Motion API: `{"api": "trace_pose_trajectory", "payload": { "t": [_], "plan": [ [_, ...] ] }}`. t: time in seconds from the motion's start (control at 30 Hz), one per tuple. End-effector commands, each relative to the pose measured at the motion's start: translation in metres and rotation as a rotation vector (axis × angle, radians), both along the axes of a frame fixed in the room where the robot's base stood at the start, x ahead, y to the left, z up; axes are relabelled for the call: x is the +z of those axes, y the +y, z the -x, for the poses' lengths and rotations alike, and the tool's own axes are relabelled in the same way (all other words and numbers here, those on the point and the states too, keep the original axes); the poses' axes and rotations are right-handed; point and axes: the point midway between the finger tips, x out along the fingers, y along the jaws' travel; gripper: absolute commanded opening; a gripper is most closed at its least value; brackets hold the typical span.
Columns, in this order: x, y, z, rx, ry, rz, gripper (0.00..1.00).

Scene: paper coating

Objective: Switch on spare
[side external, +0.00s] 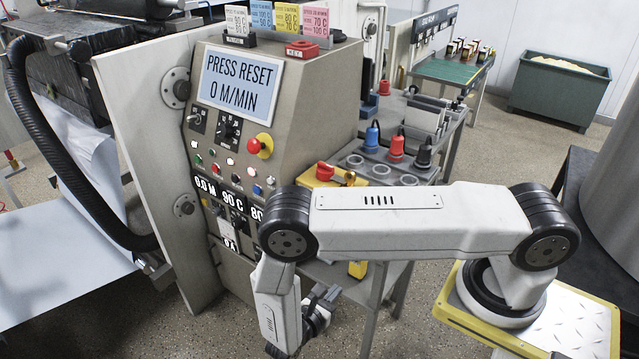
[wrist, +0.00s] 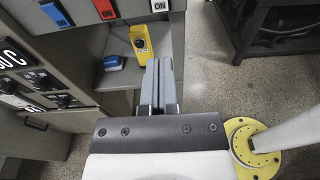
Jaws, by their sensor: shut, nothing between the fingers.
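My gripper (side external: 320,305) hangs low in front of the grey control console (side external: 292,115), below the work shelf. In the wrist view its two grey fingers (wrist: 161,65) are together with nothing between them. I read no label "spare" in either view. The wrist view shows a blue switch-like block (wrist: 56,13), a red one (wrist: 104,9) and a white "ON" plate (wrist: 159,5) at the top edge. A yellow box with a dark round knob (wrist: 140,42) lies just ahead of the fingertips, apparently apart from them. A small blue item (wrist: 113,62) sits left of it.
The console screen (side external: 240,82) reads "PRESS RESET 0 M/MIN". Below it are a red mushroom button (side external: 253,146), small coloured buttons and rotary knobs. A shelf with blue, red (side external: 396,148) and black-topped items is at right. Open floor (side external: 410,290) lies below.

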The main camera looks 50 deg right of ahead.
Motion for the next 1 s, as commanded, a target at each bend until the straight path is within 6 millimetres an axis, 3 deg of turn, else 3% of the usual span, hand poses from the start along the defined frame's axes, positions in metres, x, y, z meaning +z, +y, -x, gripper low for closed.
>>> {"api": "trace_pose_trajectory", "payload": {
  "t": [0.7,1.0],
  "plan": [
    [-0.011,-0.090,0.001,-0.005,0.002,-0.001,0.00],
    [-0.015,-0.119,0.001,-0.004,0.001,-0.001,0.00]
  ]
}}
